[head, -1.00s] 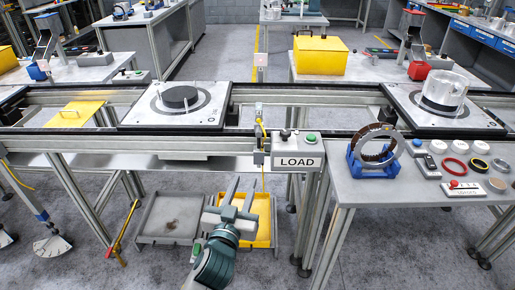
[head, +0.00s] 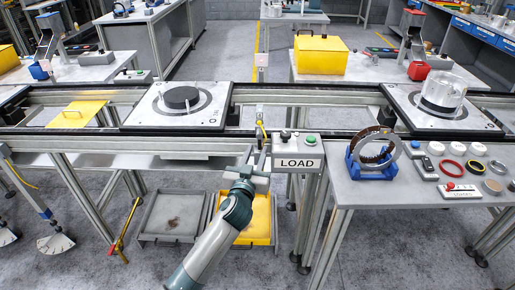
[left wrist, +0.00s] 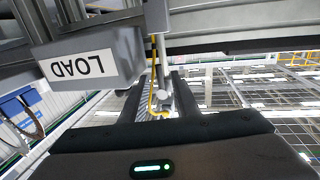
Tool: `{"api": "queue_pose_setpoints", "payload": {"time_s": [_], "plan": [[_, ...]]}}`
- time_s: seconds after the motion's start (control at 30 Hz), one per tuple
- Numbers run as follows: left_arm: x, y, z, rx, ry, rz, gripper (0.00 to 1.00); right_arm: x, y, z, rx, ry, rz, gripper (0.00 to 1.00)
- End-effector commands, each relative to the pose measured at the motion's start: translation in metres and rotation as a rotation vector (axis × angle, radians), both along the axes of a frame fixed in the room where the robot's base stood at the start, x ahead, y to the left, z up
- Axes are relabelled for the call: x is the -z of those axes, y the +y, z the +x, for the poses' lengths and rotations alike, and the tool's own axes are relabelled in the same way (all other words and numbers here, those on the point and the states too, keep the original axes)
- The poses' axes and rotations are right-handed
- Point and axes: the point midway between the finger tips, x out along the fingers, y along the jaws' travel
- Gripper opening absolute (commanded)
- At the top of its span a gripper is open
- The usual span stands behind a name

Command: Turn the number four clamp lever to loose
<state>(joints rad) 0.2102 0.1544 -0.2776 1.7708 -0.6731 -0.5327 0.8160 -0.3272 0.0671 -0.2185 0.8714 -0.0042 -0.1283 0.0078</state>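I cannot make out a lever marked four in either view. My left gripper (head: 257,158) is just below the front rail, left of the LOAD box (head: 298,157). In the left wrist view its two dark fingers (left wrist: 160,98) stand apart. A pale rod with a rounded end (left wrist: 163,97) and a yellow cable (left wrist: 153,97) show in line with the gap; I cannot tell whether they are between the fingers or beyond them. The LOAD box (left wrist: 88,62) appears upside down there. My right gripper is not in view.
Above the rail are a left pallet (head: 203,116) with a black disc and a right pallet (head: 408,107) with a clear cylinder. A side table (head: 345,190) holds a ring on a blue stand. Grey (head: 147,236) and yellow (head: 262,238) trays lie below. A red-yellow lever (head: 126,228) stands left.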

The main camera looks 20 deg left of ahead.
Motion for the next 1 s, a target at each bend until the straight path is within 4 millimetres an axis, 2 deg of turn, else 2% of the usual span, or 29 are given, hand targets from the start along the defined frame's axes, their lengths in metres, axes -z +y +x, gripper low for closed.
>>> {"api": "queue_pose_setpoints", "payload": {"time_s": [0.2, 0.53, 0.57, 0.67, 1.0], "plan": [[0.000, 0.001, 0.017, 0.000, 0.000, 0.001, 0.28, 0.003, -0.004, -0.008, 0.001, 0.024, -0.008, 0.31], [0.000, 0.001, 0.019, 0.000, 0.000, 0.000, 0.28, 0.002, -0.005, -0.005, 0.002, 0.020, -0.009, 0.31], [0.000, 0.001, 0.019, 0.000, 0.000, 0.000, 0.26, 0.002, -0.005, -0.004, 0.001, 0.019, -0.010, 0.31], [0.000, 0.001, 0.019, 0.000, 0.000, 0.000, 0.02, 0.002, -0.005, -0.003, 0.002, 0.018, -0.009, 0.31], [0.000, 0.002, 0.018, 0.000, 0.004, 0.010, 0.00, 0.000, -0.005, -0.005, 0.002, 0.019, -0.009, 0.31]]}}
